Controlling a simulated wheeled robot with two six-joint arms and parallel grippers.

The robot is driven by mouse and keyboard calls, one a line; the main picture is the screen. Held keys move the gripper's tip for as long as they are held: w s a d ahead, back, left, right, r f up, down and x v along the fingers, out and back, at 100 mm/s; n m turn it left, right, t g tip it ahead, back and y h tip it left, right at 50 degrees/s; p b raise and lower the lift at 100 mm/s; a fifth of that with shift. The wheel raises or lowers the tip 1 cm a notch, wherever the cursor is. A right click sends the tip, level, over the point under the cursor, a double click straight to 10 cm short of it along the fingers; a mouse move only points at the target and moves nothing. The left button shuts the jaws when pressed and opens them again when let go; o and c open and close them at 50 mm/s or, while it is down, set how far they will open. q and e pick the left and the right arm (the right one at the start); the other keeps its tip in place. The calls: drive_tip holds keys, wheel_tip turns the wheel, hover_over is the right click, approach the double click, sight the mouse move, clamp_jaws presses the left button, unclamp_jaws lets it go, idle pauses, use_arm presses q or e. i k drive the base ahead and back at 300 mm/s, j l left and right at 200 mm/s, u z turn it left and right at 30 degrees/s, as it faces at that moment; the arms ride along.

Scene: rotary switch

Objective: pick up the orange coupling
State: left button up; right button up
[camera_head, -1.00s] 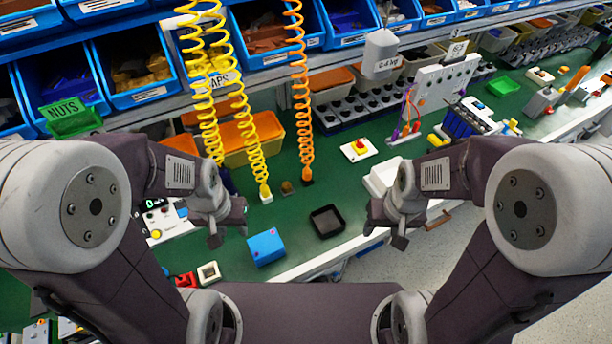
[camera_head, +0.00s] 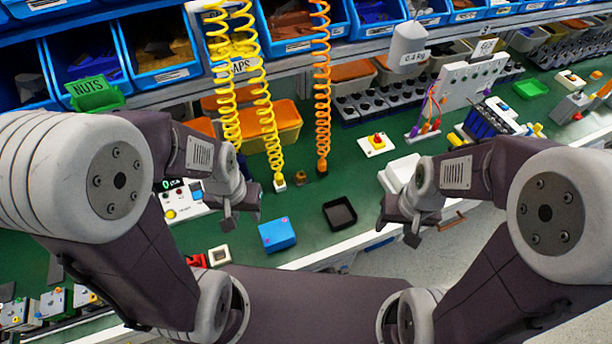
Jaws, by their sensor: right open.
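I cannot tell for sure whether this is the orange coupling; no other clear one shows. My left gripper (camera_head: 228,222) is above the bench, left of the blue box and nearer than the hose end. Its jaw opening is too small to make out. My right gripper (camera_head: 412,238) is open near the bench's front edge, right of the black tray. Neither gripper touches the hose.
Two yellow coiled hoses (camera_head: 263,105) hang left of the orange one. A blue box (camera_head: 277,235) and a black tray (camera_head: 341,226) sit near the front edge. A red-button box (camera_head: 377,144) stands to the right. Green bench is bare between the hose end and tray.

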sight(323, 163)
drive_tip(key=i+l+u, duration=0.1)
drive_tip(key=l+u, duration=0.25)
drive_tip(key=u, duration=0.15)
drive_tip(key=l+u, duration=0.75)
drive_tip(key=u, duration=0.25)
drive_tip(key=k+l+u, duration=0.15)
drive_tip(key=l+u, duration=0.2)
drive_tip(key=u, duration=0.15)
drive_tip(key=k+l+u, duration=0.2)
drive_tip(key=u, duration=0.3)
drive_tip(key=k+l+u, duration=0.2)
drive_tip(key=u, duration=0.3)
drive_tip(key=l, duration=0.15)
